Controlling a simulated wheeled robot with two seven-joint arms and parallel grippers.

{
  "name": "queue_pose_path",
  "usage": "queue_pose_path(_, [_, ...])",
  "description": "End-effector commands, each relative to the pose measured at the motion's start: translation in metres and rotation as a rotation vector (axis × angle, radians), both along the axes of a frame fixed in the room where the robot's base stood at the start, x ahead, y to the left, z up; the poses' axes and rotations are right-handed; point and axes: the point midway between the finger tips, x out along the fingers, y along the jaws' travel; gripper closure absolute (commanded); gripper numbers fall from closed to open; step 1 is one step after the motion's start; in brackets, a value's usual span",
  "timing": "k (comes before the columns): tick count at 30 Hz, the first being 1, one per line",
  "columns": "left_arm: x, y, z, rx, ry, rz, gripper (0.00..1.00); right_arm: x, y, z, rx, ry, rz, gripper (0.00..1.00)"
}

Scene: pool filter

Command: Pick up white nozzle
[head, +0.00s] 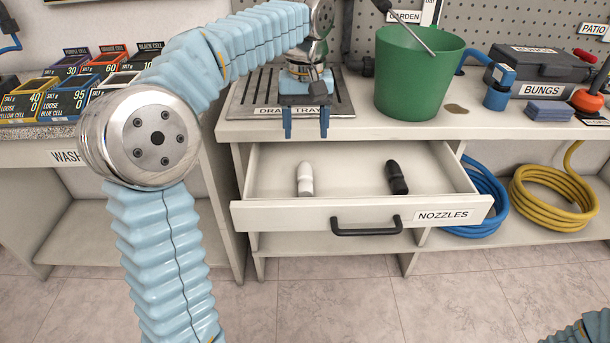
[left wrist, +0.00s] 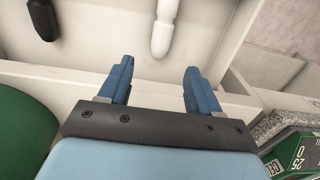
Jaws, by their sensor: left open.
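The white nozzle (head: 305,179) lies in the open drawer labelled NOZZLES (head: 350,215), toward its left side. It also shows in the left wrist view (left wrist: 164,30), beyond the fingertips and between their lines. My left gripper (head: 306,134) is open and empty, fingers pointing down at the front edge of the counter, above the back of the drawer and apart from the nozzle. In the left wrist view its two blue fingers (left wrist: 158,75) are spread. A black nozzle (head: 397,177) lies to the right in the same drawer. My right gripper is not in view.
A green bucket (head: 417,75) stands on the counter just right of my left gripper, near the drain tray (head: 252,98). Labelled boxes (head: 55,97) stand at the left. Blue and yellow hoses (head: 552,194) lie on the shelf right of the drawer.

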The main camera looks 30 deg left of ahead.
Motion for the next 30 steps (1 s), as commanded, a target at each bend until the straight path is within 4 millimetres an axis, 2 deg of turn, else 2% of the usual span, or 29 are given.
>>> queue_pose_path(1, [-0.001, 0.001, -0.015, 0.0, 0.004, 0.001, 0.37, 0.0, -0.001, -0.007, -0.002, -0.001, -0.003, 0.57])
queue_pose_path(4, [-0.001, 0.0, -0.035, 0.001, 0.003, 0.001, 0.37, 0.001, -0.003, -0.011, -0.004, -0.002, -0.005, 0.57])
queue_pose_path(13, [-0.002, 0.0, -0.065, 0.0, 0.001, 0.001, 0.37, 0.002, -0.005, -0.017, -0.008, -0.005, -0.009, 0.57])
queue_pose_path(19, [-0.004, 0.0, -0.098, 0.0, 0.002, 0.0, 0.37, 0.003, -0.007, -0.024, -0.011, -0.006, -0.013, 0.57])
queue_pose_path(23, [-0.004, 0.0, -0.107, -0.001, 0.001, 0.0, 0.37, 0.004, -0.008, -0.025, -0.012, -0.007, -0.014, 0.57])
queue_pose_path(29, [-0.004, 0.0, -0.107, 0.0, 0.0, 0.0, 0.37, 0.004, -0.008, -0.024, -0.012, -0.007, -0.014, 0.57])
queue_pose_path(30, [-0.004, 0.0, -0.107, 0.0, 0.0, 0.0, 0.41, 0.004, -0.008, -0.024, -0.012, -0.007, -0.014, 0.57])
